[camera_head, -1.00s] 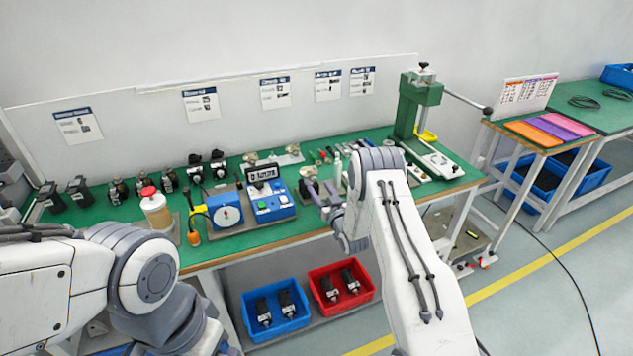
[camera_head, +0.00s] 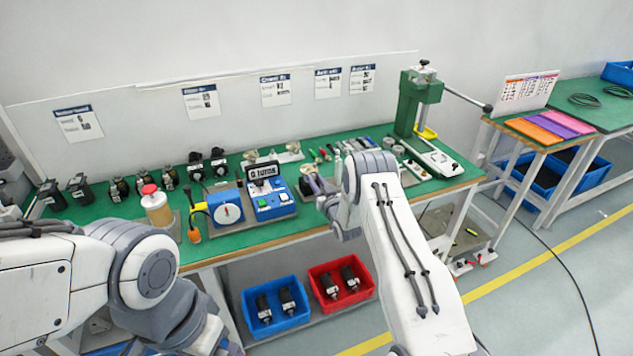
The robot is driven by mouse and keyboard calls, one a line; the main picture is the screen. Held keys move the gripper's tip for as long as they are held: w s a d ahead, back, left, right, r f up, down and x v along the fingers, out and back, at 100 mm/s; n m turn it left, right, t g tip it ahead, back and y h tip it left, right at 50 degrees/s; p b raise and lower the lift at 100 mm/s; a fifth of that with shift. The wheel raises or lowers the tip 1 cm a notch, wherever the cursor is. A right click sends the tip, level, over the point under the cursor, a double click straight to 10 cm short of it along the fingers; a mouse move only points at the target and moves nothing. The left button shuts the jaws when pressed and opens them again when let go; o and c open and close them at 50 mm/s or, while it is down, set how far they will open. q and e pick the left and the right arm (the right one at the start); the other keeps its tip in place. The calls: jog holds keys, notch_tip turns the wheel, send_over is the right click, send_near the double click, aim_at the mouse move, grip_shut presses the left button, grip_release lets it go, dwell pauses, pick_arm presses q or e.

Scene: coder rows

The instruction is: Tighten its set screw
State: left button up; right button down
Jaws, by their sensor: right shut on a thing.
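My right gripper (camera_head: 314,186) is low over the green bench, just right of a blue tester box (camera_head: 269,204). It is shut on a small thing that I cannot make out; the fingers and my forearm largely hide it. The tester's display (camera_head: 263,172) appears to read "0 turns". Several dark coders (camera_head: 118,189) stand in a row along the back left of the bench. No set screw can be made out at this size. My left arm comes in at the lower left; its gripper is not in view.
A blue box with a white dial (camera_head: 228,213), a jar with a red lid (camera_head: 157,207) and an orange-handled tool (camera_head: 194,232) stand left of the tester. A green lever press (camera_head: 413,105) stands at the right. Blue (camera_head: 272,326) and red (camera_head: 343,295) bins sit below.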

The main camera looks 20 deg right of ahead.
jog(key=shift+f+m+b, duration=0.2)
jog(key=shift+m+b, duration=0.3)
jog(key=shift+b, duration=0.35)
jog(key=shift+r+m, duration=0.15)
jog(key=shift+m, duration=0.15)
jog(key=c, duration=0.7)
grip_release()
jog(key=shift+s, duration=0.1)
jog(key=s+b, duration=0.1)
jog(key=s, duration=0.9)
jog(key=shift+s+d+b, duration=0.15)
jog(key=shift+d+b, duration=0.05)
jog(key=shift+b, duration=0.2)
